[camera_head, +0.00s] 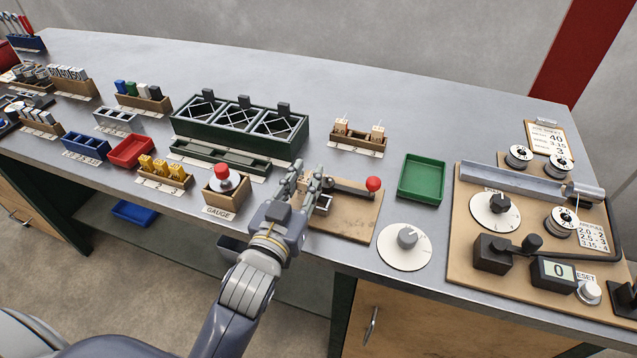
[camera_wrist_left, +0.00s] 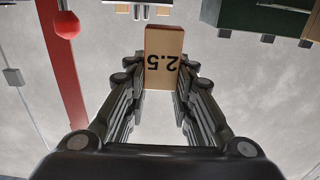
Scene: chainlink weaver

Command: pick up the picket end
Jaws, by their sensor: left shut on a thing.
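My left gripper (camera_head: 307,172) is over the front of the bench, at the left edge of a wooden lever board (camera_head: 350,222). In the left wrist view its fingers (camera_wrist_left: 161,72) are shut on a tan block (camera_wrist_left: 163,42) with a dark "2.5" on its face, which appears upside down. I cannot tell from its look whether this block is the picket end. In the head view the fingers mostly hide it. My right gripper is not in view.
A dark green rack (camera_head: 240,125) stands behind. A green tray (camera_head: 423,178) and a dial (camera_head: 404,247) lie further right.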

